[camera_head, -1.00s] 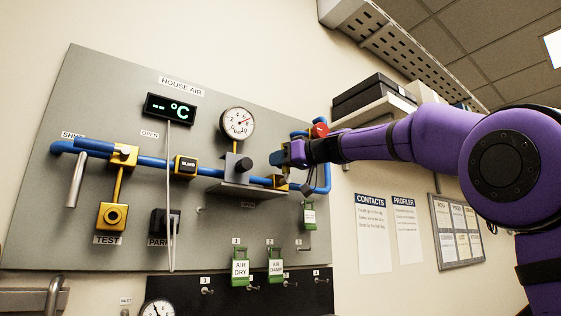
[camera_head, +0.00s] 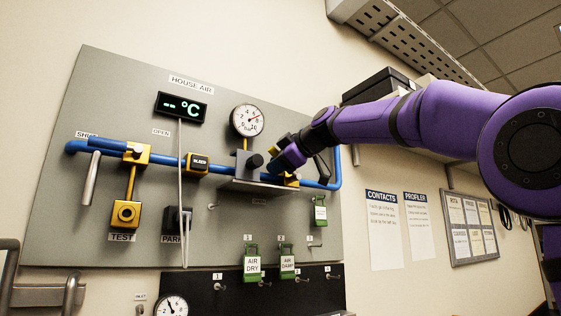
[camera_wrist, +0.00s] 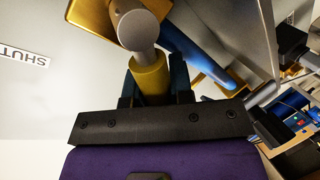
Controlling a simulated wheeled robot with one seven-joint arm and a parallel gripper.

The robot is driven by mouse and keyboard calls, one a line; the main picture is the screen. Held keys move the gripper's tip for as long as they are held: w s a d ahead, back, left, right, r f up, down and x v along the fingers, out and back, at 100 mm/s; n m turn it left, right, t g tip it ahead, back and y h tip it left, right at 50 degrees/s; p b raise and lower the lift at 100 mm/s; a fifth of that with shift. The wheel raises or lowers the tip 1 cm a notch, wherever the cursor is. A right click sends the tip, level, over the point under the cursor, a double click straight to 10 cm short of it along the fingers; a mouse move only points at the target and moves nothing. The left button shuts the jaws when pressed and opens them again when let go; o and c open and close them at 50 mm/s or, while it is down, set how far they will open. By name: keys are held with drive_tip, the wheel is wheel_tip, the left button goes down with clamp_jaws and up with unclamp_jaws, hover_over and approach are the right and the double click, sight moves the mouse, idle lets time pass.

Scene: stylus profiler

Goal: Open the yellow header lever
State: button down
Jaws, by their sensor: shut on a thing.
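The yellow header lever (camera_wrist: 150,72) shows in the wrist view as a yellow sleeve beside a grey round-ended cylinder. My gripper (camera_wrist: 154,82) has its dark fingers on both sides of the yellow sleeve and is shut on it. In the head view my gripper (camera_head: 281,160) is at the blue header pipe (camera_head: 222,167), right of the grey knob and below the gauge. The lever is mostly hidden there by my fingers. A yellow valve body (camera_head: 292,180) shows just below them on the pipe. A SHUT label (camera_wrist: 24,57) lies at the left in the wrist view.
The HOUSE AIR panel (camera_head: 90,205) also carries a round gauge (camera_head: 246,120), a °C display (camera_head: 181,107), a TEST valve (camera_head: 126,213) and a grey lever (camera_head: 91,178). Green tags (camera_head: 252,263) hang below. A shelf box (camera_head: 380,84) is behind my arm.

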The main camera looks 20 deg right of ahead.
drive_tip(key=shift+s+a+f+n+t+h, duration=0.1)
drive_tip(key=shift+a+f+n+t+h, duration=0.1)
drive_tip(key=shift+f+n+h, duration=0.95)
drive_tip(key=shift+s+a+f+n+t+h, duration=0.15)
drive_tip(key=shift+f+n+h, duration=0.55)
drive_tip(key=shift+n, duration=0.75)
drive_tip(key=shift+w+f, duration=0.15)
drive_tip(key=shift+f, duration=0.05)
drive_tip(key=c, duration=1)
unclamp_jaws()
drive_tip(key=v, duration=1)
drive_tip(key=shift+s+d+r, duration=0.15)
drive_tip(key=shift+s+r, duration=0.05)
drive_tip(key=shift+s, duration=0.15)
